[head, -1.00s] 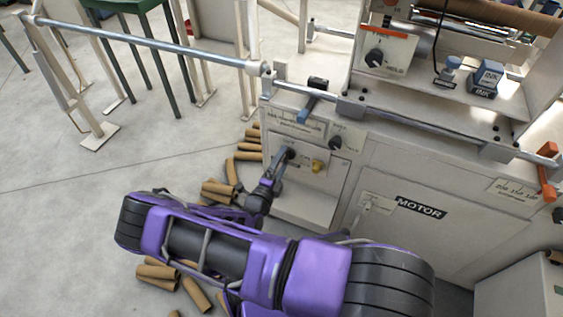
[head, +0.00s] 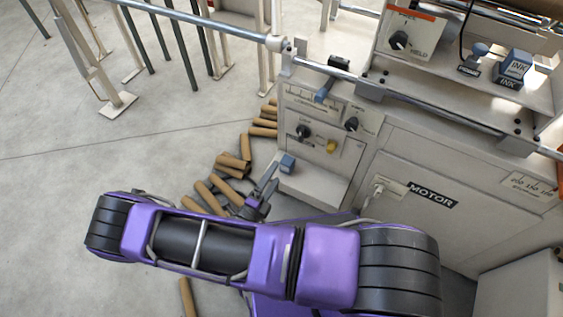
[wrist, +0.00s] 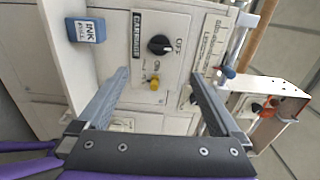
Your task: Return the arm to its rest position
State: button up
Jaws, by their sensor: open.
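My purple arm (head: 330,265) reaches across the bottom of the head view, bent at its elbow on the left. My gripper (head: 268,182) is open and empty in front of the machine's lower left corner; in the wrist view my gripper (wrist: 160,78) has its two grey fingers wide apart. Between them, beyond the tips, is the carriage panel (wrist: 178,24) with a black knob (wrist: 158,45) and a yellow button (wrist: 154,84). The fingers appear clear of both. In the head view the same knob (head: 303,132) stands above and right of the gripper.
A blue ink block (wrist: 85,30) sits on the cream ledge under the panel, close to the fingers; it also shows in the head view (head: 287,163). Cardboard tubes (head: 232,165) lie on the floor beside the machine. Open floor (head: 60,190) lies left.

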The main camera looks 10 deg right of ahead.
jog(key=shift+v, duration=0.9)
jog(key=shift+w, duration=0.1)
